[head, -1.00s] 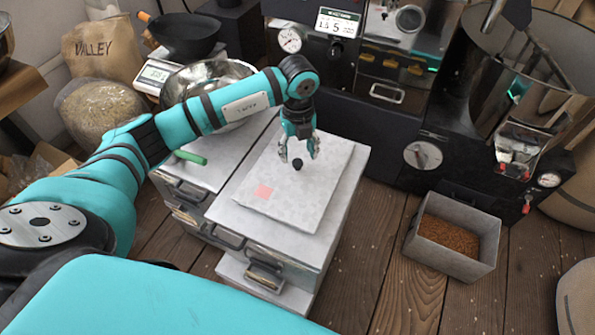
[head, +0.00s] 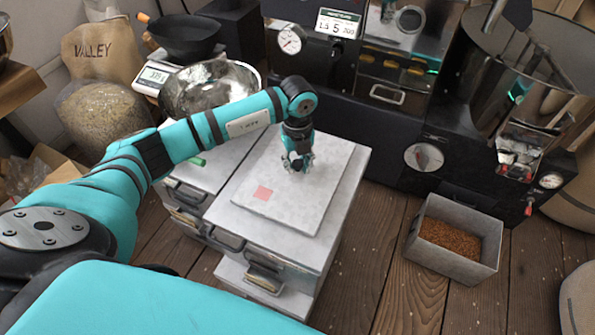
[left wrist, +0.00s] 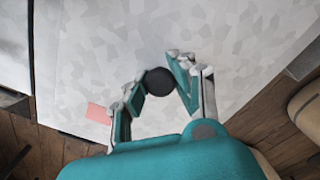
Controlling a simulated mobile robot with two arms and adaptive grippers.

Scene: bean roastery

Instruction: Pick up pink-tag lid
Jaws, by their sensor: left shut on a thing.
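The pink-tag lid (head: 310,205) is a flat grey metal plate with a pink square tag near its front left corner and a round black knob in its middle. It lies flat on a metal bin (head: 280,243). My left gripper (head: 298,165) is at the knob, pointing down, its fingers shut on it. In the left wrist view the lid (left wrist: 235,50) fills most of the picture, and the black knob sits between the fingertips of my left gripper (left wrist: 160,82). My right gripper is not in view.
A second metal bin with a lid stands at the left, partly behind my arm. A steel bowl (head: 195,90) and a scale (head: 152,77) are behind. A box of brown grounds (head: 450,262) stands on the floor at right. The roaster (head: 375,140) is close behind.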

